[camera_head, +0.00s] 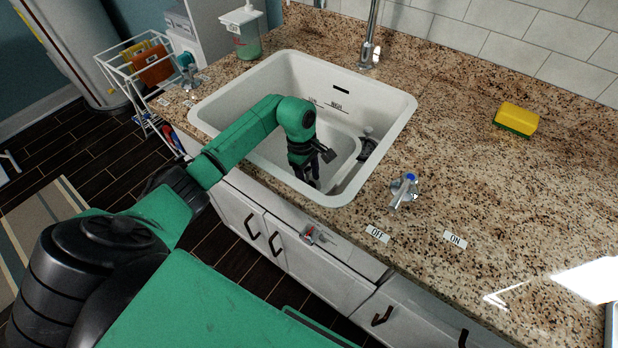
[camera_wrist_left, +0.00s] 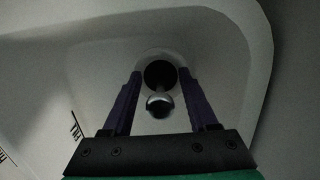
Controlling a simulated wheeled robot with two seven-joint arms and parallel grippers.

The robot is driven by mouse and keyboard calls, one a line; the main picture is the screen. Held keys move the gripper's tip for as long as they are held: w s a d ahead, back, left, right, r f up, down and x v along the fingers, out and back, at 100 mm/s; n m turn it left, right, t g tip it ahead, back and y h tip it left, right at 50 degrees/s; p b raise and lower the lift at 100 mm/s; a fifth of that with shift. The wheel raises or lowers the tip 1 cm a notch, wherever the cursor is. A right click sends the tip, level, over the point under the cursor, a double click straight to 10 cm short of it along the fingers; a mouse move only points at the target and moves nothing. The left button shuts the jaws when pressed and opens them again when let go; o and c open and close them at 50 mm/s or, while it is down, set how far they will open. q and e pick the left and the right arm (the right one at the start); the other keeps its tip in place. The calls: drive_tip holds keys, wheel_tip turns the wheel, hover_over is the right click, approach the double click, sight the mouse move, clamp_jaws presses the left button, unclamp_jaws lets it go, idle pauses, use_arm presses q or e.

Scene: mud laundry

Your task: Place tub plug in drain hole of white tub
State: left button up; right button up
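The white tub (camera_head: 402,110) is set into the granite counter. My left gripper (camera_head: 318,172) is down inside it, its fingers spread with a gap between them. A dark round fitting with a small metal knob (camera_head: 367,147) shows at the tub's right side, apart from the gripper. In the left wrist view, a dark round shape (camera_wrist_left: 160,74) with a pale rim and a shiny metal knob (camera_wrist_left: 159,105) lie between the open fingers, touching neither. They look like the plug and drain hole, but I cannot tell whether the plug is seated. My right gripper is out of view.
A faucet (camera_head: 370,45) stands behind the tub, and a tap handle (camera_head: 404,190) stands at its right near OFF and ON labels. A soap bottle (camera_head: 245,40) is at the back left. A yellow-green sponge (camera_head: 516,120) lies on the right counter, which is mostly clear.

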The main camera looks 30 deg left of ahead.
use_arm(q)
drive_tip(key=shift+r, duration=0.15)
drive_tip(key=shift+r, duration=0.25)
wheel_tip(320, 180, up, 11)
drive_tip(key=a+b, duration=0.1)
drive_tip(key=b, duration=0.1)
drive_tip(key=shift+w+a+r, duration=0.15)
drive_tip(key=shift+a+r, duration=0.05)
drive_tip(key=shift+a, duration=0.2)
